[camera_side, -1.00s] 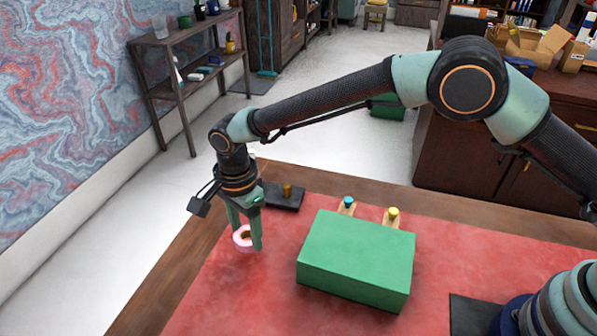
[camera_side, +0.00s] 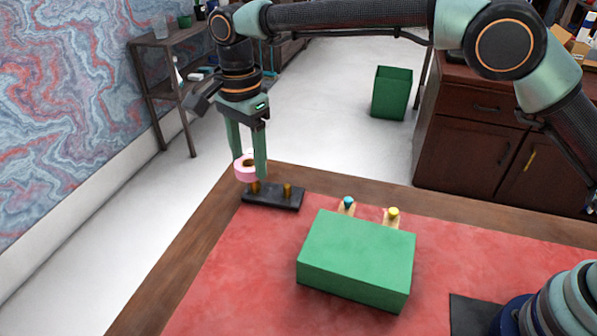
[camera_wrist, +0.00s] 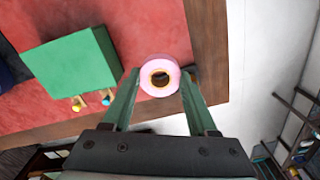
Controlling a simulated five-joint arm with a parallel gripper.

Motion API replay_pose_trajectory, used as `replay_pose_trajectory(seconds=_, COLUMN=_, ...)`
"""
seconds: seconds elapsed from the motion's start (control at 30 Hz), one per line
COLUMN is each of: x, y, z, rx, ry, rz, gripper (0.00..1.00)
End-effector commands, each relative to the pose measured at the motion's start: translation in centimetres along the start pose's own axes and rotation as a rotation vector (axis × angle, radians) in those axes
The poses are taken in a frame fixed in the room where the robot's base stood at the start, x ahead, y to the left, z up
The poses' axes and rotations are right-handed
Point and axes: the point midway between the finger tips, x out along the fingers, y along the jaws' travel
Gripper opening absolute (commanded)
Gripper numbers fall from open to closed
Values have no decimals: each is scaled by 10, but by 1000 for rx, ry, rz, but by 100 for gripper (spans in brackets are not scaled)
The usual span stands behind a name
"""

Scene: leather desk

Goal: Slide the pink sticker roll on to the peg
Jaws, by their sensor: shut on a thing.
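The pink sticker roll (camera_side: 243,171) is held between the fingers of my gripper (camera_side: 250,174), which is shut on it. In the wrist view the roll (camera_wrist: 150,84) sits between my fingertips, its dark hole facing the camera. A dark base (camera_side: 272,202) with two brass pegs lies at the far left of the desk. The right peg (camera_side: 287,190) stands bare. The left peg (camera_side: 254,188) shows just under the roll. The roll appears above this peg; whether they touch I cannot tell. In the wrist view the roll hides most of the base.
A green box (camera_side: 355,258) stands on the red leather, right of the base. Behind it are two small bottle-like things, one with a blue top (camera_side: 348,202) and one with a yellow top (camera_side: 393,214). The red leather (camera_side: 235,270) at front left is clear.

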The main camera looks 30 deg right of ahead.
Motion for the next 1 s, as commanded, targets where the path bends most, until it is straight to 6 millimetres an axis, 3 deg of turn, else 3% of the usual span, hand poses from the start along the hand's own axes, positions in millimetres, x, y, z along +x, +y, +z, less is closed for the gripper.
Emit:
replay_pose_trajectory(seconds=0.03, x=12, y=-5, z=-19, rx=8, ry=1, rz=5, gripper=6)
replay_pose_trajectory(seconds=0.2, x=44, y=-18, z=-71, rx=6, ry=0, rz=3, gripper=6)
replay_pose_trajectory(seconds=0.4, x=68, y=-22, z=-110, rx=3, ry=0, rz=2, gripper=6)
replay_pose_trajectory(seconds=0.57, x=75, y=-23, z=-120, rx=1, ry=0, rz=-1, gripper=6)
replay_pose_trajectory(seconds=1.0, x=100, y=-23, z=-119, rx=0, ry=0, rz=1, gripper=6)
